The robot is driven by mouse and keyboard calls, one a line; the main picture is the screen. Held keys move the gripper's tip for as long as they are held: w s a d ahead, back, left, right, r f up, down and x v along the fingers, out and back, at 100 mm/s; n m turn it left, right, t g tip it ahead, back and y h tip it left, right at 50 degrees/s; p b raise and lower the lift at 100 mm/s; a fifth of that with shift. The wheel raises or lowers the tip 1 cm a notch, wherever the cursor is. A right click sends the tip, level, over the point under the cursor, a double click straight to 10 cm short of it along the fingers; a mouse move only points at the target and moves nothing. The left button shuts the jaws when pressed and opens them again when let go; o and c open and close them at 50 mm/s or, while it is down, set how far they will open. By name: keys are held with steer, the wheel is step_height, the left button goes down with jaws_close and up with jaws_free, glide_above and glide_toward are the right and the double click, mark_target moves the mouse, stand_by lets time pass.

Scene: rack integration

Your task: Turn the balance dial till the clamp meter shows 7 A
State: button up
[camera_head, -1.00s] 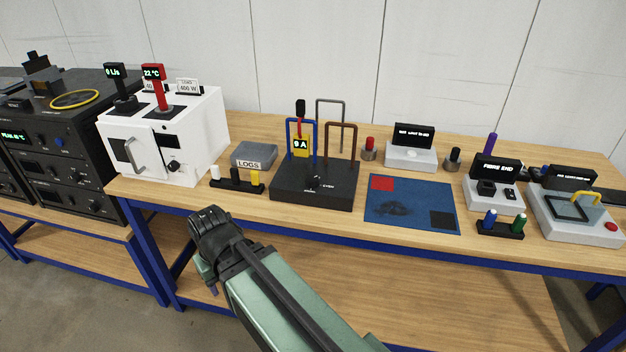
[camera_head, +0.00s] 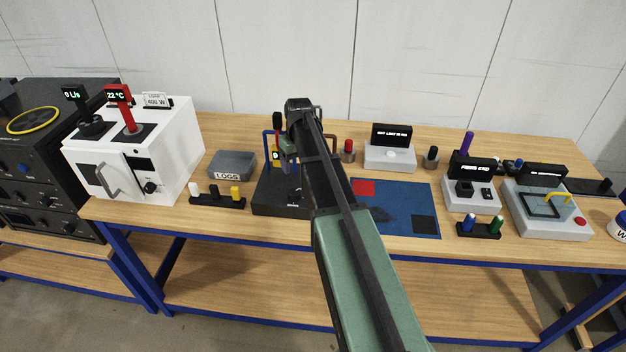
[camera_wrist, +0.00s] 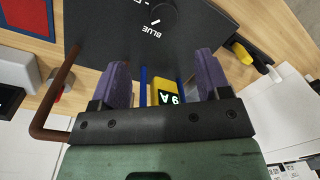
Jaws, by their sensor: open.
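The black balance box (camera_head: 270,203) stands on the bench, partly hidden behind my arm in the head view. Its round black dial (camera_wrist: 160,14) has a white pointer mark and a "BLUE" label beside it at the top of the wrist view. The yellow clamp meter (camera_wrist: 166,92) sits by the blue bar (camera_wrist: 143,85); its display appears to read 9 A. My gripper (camera_wrist: 161,62) is open and empty, its two purple fingers apart. It is above the box near the bars, and the dial lies beyond the fingertips in the wrist view, not between them.
A brown bar (camera_wrist: 58,95) rises from the box beside my gripper. A blue mat (camera_head: 405,195) lies right of the box, the LOGS block (camera_head: 232,164) and a rack of small plugs (camera_head: 217,200) left. A white cabinet (camera_head: 135,150) stands farther left.

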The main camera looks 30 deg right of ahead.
mark_target(295, 192)
steer(key=f+b, duration=0.3)
steer(key=a+f+b, duration=0.1)
steer(key=f+b, duration=0.7)
steer(key=shift+s+a, duration=0.1)
steer(key=shift+a, duration=0.05)
steer(key=shift+r, duration=0.15)
steer(key=c, duration=0.9)
